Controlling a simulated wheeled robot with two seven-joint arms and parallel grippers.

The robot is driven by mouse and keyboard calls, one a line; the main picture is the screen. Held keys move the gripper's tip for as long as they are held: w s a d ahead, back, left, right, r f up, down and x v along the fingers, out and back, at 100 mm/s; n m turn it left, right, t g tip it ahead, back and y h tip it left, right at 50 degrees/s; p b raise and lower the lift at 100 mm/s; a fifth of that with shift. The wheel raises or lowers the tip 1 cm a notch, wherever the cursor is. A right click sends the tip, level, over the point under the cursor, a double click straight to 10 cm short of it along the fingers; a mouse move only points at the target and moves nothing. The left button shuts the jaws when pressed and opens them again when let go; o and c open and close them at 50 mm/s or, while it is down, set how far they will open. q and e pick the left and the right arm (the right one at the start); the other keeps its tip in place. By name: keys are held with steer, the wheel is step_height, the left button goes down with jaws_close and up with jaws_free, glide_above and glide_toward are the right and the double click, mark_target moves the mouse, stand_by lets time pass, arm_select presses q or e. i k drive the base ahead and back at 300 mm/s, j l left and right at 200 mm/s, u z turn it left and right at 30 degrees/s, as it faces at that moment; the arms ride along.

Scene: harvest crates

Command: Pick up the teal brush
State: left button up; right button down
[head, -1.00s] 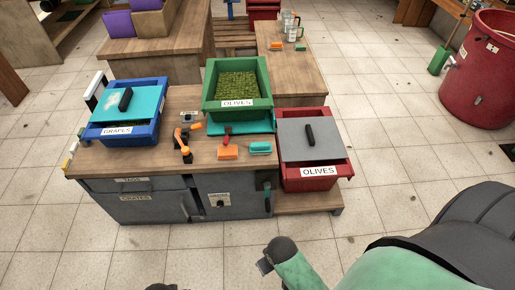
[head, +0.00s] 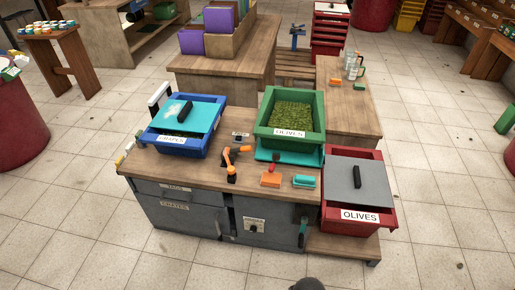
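The teal brush (head: 304,181) lies on the front wooden worktop, near its front right edge. It looks like a small teal block with a lighter lower side, and an orange block-shaped item (head: 271,180) lies just to its left. The red crate with the OLIVES label (head: 330,212) stands to its right, and the green olive crate (head: 290,136) stands behind it. Nothing covers the brush. Neither gripper's fingers can be seen; only a dark rounded part of mine shows at the bottom edge, well in front of the worktop.
A blue crate labelled GRAPES (head: 175,149) with a teal lid stands at the worktop's left. An orange and black tool (head: 232,162) lies mid-worktop. The grey cabinet (head: 192,215) is below. Another orange and a green item lie on the rear table (head: 345,108). The floor in front is clear.

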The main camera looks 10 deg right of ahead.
mark_target(300, 181)
steer(key=l+u, duration=0.1)
steer(key=u, duration=0.3)
steer(key=l+u, duration=0.1)
steer(key=u, duration=0.3)
steer(key=l+u, duration=0.1)
steer(key=u, duration=0.3)
steer(key=k+l+u, duration=0.35)
steer(key=l, duration=0.4)
steer(key=k+l+u, duration=0.35)
steer(key=k+l, duration=0.15)
steer(key=k+l+u, duration=0.35)
steer(key=k+l, duration=0.7)
steer(key=k, duration=0.05)
